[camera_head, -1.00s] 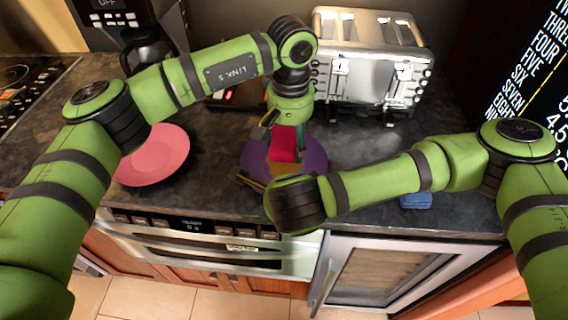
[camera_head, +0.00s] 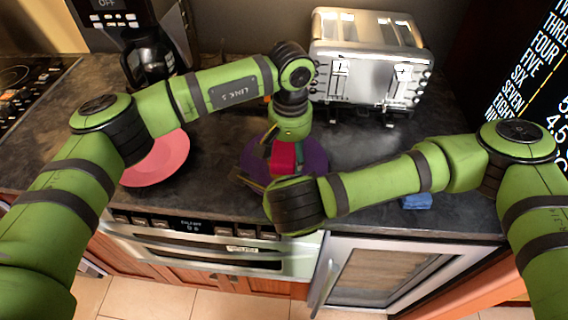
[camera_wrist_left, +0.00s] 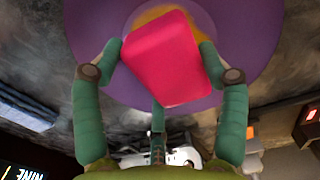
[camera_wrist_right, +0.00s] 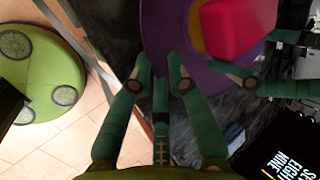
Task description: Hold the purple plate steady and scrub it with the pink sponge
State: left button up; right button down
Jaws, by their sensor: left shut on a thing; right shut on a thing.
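The purple plate (camera_head: 314,157) lies on the dark counter, with an orange-yellow patch at its middle. It also shows in the left wrist view (camera_wrist_left: 85,30) and the right wrist view (camera_wrist_right: 165,25). The pink sponge (camera_head: 283,160) is over the middle of the plate and hides part of the patch; it fills the middle of the left wrist view (camera_wrist_left: 160,55). My left gripper (camera_wrist_left: 160,62) is shut on the sponge, one finger on each side. My right gripper (camera_wrist_right: 164,68) is shut on the plate's near rim; in the head view my right arm mostly hides it.
A pink-red plate (camera_head: 165,160) lies to the left on the counter. A silver toaster (camera_head: 367,60) stands behind, and a coffee maker (camera_head: 150,50) at the back left. A small blue object (camera_head: 416,202) lies near the front edge at right. The counter right of the purple plate is mostly clear.

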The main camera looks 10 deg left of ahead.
pick_arm(q)
jog(key=shift+f, duration=0.85)
dwell(0.7)
jog(key=shift+s, duration=0.1)
